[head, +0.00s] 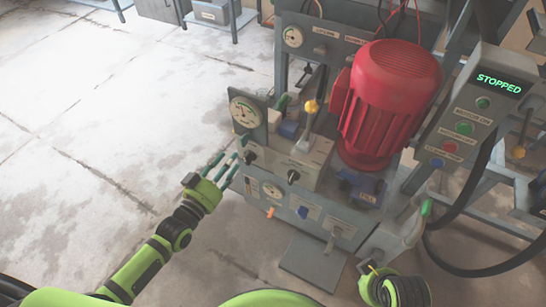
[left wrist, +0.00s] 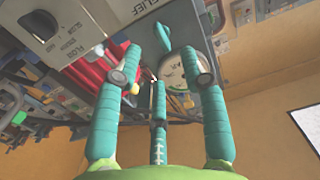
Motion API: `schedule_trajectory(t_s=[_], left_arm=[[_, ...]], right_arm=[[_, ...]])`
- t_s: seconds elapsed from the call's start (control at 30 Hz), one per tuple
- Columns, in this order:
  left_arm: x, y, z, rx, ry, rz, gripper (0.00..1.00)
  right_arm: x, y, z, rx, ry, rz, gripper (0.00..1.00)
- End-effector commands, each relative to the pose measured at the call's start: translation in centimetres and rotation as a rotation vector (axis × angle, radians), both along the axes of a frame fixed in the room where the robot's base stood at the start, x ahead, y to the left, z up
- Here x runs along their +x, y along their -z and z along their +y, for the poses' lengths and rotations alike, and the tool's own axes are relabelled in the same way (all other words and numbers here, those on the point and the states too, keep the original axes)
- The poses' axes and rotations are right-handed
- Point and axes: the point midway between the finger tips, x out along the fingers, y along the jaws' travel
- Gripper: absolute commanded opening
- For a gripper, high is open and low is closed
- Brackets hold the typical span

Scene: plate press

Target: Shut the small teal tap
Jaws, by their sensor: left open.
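The small teal tap (left wrist: 163,34) shows in the left wrist view as a narrow teal handle on the grey panel, beside a round gauge (left wrist: 173,72). I cannot tell whether it is turned open or shut. My left gripper (head: 225,163) is at the left front edge of the machine, by the lower gauges, with its fingers spread. In the left wrist view the gripper (left wrist: 160,75) has teal fingers apart, and the tap lies beyond and between the fingertips, with nothing held. In the head view I cannot make out the tap clearly among the fingers. My right gripper is not visible.
The machine carries a big red motor (head: 390,95), an upright gauge (head: 244,112) and a yellow-knobbed lever (head: 310,106). A control box (head: 480,100) at right reads STOPPED. A black hose (head: 490,270) loops at lower right. The concrete floor (head: 100,110) at left is clear.

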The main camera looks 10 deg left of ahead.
Motion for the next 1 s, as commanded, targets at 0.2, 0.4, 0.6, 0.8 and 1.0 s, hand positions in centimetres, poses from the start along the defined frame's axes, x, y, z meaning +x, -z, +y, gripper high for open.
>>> schedule_trajectory(t_s=[0.2,0.4,0.6,0.8,1.0], left_arm=[[1.6,-0.7,-0.8,-0.01,0.007,-0.025,0.42],[4.6,-0.6,-1.9,-0.01,0.007,-0.023,0.42],[6.5,-0.5,-2.5,-0.009,0.006,-0.02,0.42],[6.8,-0.6,-2.6,-0.009,0.007,-0.018,0.42],[6.7,-0.6,-2.6,-0.009,0.007,-0.018,0.1]], right_arm=[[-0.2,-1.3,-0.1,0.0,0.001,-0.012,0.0],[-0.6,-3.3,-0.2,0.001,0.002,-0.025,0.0],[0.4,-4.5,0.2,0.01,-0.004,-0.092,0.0],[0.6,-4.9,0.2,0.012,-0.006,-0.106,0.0],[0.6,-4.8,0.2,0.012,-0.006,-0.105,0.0]])
